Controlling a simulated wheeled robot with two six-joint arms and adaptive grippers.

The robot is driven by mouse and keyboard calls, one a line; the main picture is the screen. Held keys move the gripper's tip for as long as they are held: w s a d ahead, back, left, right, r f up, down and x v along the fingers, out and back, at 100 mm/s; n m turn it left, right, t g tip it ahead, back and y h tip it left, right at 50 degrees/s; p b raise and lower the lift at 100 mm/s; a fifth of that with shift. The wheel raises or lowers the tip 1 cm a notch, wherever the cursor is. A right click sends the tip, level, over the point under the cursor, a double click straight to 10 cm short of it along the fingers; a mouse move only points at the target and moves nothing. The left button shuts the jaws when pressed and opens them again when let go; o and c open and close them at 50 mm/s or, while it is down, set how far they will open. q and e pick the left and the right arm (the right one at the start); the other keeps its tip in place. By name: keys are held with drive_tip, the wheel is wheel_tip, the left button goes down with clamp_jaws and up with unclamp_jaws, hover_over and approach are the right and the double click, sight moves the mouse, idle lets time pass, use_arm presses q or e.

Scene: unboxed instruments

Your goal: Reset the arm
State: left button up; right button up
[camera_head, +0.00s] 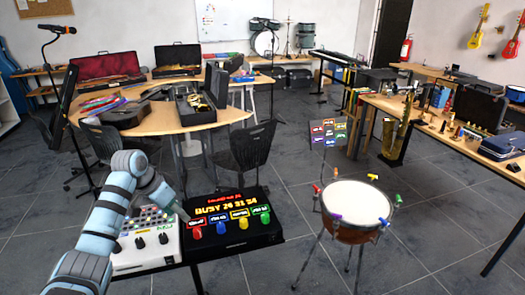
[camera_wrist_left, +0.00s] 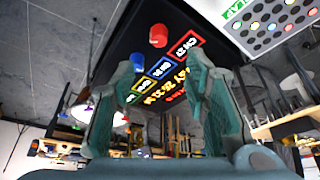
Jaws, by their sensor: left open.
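My left arm comes in from the lower left in the head view. Its gripper (camera_head: 177,208) is over the gap between a white pad controller (camera_head: 146,255) and a black box (camera_head: 262,232) with a lit display and red, blue, yellow and green knobs. In the left wrist view, the two fingers (camera_wrist_left: 163,66) are spread apart with nothing held between them. The box's red knob (camera_wrist_left: 158,36) and blue knob (camera_wrist_left: 120,118) show beyond the fingers. Whether a finger touches the box cannot be told. My right arm is not in view.
A drum (camera_head: 357,203) with coloured knobs stands right of the box. Black chairs (camera_head: 245,148) and a wooden table (camera_head: 165,122) with instrument cases are behind. A saxophone (camera_head: 398,128) and a long table (camera_head: 445,137) are at the right. Tiled floor is open between.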

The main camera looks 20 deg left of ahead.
use_arm(q)
drive_tip(key=s+d+f+g+y, duration=0.1)
drive_tip(key=s+d+f, duration=0.4)
drive_tip(key=f, duration=0.2)
drive_tip(key=s+d+f, duration=0.5)
drive_tip(key=d+f, duration=0.1)
drive_tip(key=f, duration=0.2)
drive_tip(key=s+d+f+n, duration=0.1)
drive_tip(key=s+d, duration=0.2)
drive_tip(key=s, duration=0.4)
drive_tip(key=s+d+n+y, duration=0.1)
drive_tip(key=s+d, duration=0.2)
drive_tip(key=s, duration=0.3)
drive_tip(key=s+d+f+n, duration=0.1)
drive_tip(key=s+d, duration=0.2)
drive_tip(key=s, duration=0.4)
wheel_tip(320, 180, down, 11)
drive_tip(key=a, duration=0.2)
drive_tip(key=s+f+g, duration=0.1)
drive_tip(key=s+f, duration=0.6)
drive_tip(key=f, duration=0.3)
drive_tip(key=s+a+f+g, duration=0.1)
drive_tip(key=s+f, duration=0.7)
drive_tip(key=f, duration=0.2)
drive_tip(key=shift+s, duration=0.3)
